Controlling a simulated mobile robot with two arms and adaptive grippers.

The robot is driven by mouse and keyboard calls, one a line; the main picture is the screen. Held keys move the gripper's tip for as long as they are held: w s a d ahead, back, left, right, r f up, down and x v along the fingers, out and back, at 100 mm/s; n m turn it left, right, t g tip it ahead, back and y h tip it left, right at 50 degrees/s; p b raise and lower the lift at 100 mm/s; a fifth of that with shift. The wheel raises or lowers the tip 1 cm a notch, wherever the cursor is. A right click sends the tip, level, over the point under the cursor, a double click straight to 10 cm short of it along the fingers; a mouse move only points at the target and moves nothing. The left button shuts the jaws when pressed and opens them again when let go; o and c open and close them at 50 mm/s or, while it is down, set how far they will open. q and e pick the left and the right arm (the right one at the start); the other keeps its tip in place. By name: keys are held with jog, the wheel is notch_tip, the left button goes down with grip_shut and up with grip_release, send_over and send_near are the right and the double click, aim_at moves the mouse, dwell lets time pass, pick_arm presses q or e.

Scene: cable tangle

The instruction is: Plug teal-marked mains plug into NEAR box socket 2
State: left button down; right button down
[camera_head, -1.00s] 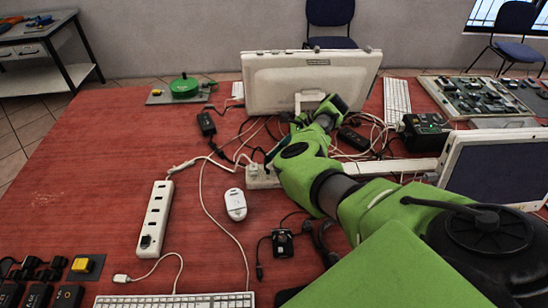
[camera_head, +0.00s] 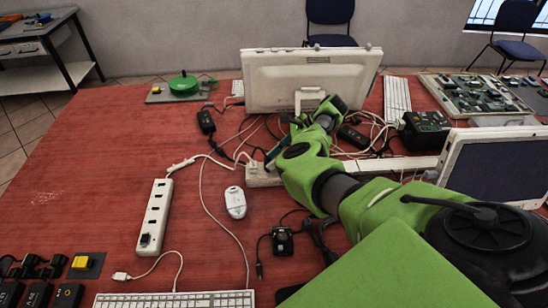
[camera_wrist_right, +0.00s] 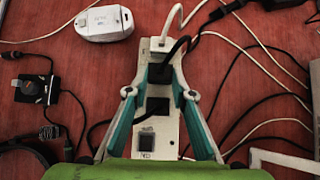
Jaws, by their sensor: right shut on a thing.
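My right gripper (camera_wrist_right: 161,72) reaches over a white socket box (camera_wrist_right: 146,125); in the head view the box (camera_head: 262,180) lies mid-table, partly behind my arm. The teal fingers straddle the box and are shut on a black mains plug (camera_wrist_right: 160,70). The plug is at a socket towards the box's far end; how deep it sits is hidden. A white plug (camera_wrist_right: 157,44) is beyond it. An open dark socket (camera_wrist_right: 158,105) and a switch (camera_wrist_right: 146,140) lie nearer my wrist. I see no clear teal mark on the plug. My left gripper is not in view.
Another white socket strip (camera_head: 155,215) lies at the left with empty sockets. A white mouse (camera_head: 235,202) lies between the strips. Black and white cables tangle around the box. A monitor (camera_head: 308,82) stands behind; a keyboard (camera_head: 175,300) lies in front.

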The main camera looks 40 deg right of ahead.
jog(key=shift+f+b, duration=0.35)
jog(key=shift+f, duration=0.4)
jog(key=c, duration=1.7)
grip_release()
jog(key=v, duration=1.2)
jog(key=shift+s, duration=0.1)
